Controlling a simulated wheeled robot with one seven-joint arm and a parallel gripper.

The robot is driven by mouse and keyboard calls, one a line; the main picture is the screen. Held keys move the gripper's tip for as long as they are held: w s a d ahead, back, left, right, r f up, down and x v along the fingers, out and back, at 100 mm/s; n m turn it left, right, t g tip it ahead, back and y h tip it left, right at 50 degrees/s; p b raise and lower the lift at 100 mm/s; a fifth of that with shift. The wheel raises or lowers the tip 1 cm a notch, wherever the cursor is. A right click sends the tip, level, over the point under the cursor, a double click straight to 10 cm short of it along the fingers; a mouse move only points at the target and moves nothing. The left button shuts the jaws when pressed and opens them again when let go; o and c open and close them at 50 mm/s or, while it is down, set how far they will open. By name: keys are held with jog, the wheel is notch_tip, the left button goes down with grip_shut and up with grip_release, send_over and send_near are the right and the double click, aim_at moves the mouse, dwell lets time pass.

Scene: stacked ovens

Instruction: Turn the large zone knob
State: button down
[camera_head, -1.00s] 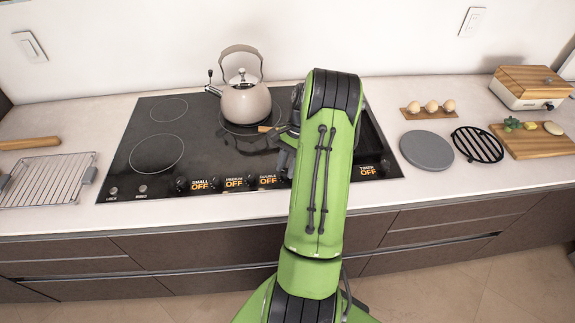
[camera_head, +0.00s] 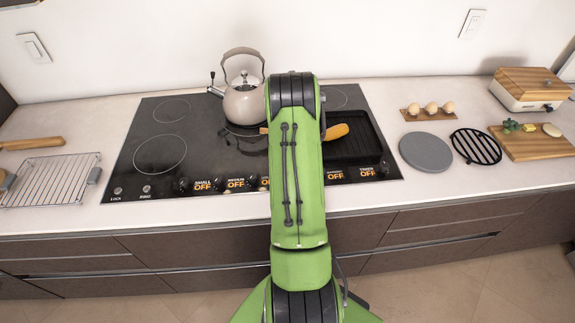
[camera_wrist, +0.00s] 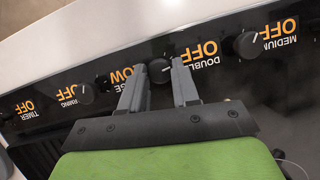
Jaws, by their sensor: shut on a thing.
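The large zone knob (camera_wrist: 160,71) is a dark round knob on the cooktop's front strip. It lies between the two fingers of my gripper (camera_wrist: 159,68) in the wrist view, and the fingers are shut on it. The display beside it (camera_wrist: 122,76) reads LOW, with its lower word partly hidden by a finger. In the head view my own green arm hides this knob and the gripper. The double zone knob (camera_wrist: 247,45) is to the right in the wrist view, and its label reads OFF.
The warming knob (camera_wrist: 84,94) is close to the gripper's left. A kettle (camera_head: 245,103) stands on the black cooktop (camera_head: 205,130), with a wooden-handled utensil (camera_head: 336,131) behind my arm. A wire rack (camera_head: 50,180) lies left; a grey disc (camera_head: 426,151) lies right.

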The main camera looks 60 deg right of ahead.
jog(key=n, duration=0.2)
jog(key=n+g+h, duration=0.1)
jog(key=n, duration=0.2)
jog(key=shift+w+a+n+h, duration=0.15)
jog(key=shift+w+n+h, duration=0.05)
jog(key=shift+n+h, duration=0.1)
jog(key=n+h, duration=0.1)
jog(key=n, duration=0.3)
jog(key=shift+a+n+g+h, duration=0.15)
jog(key=shift+n+g+h, duration=0.15)
jog(key=shift+g+h, duration=0.1)
jog(key=c, duration=0.8)
grip_release()
jog(key=v, duration=0.5)
jog(key=p+v, duration=0.1)
jog(key=v, duration=0.4)
jog(key=p+v, duration=0.1)
jog(key=v, duration=0.4)
jog(key=shift+w+a+r, duration=0.15)
jog(key=shift+w+r, duration=0.05)
jog(key=shift+r, duration=0.15)
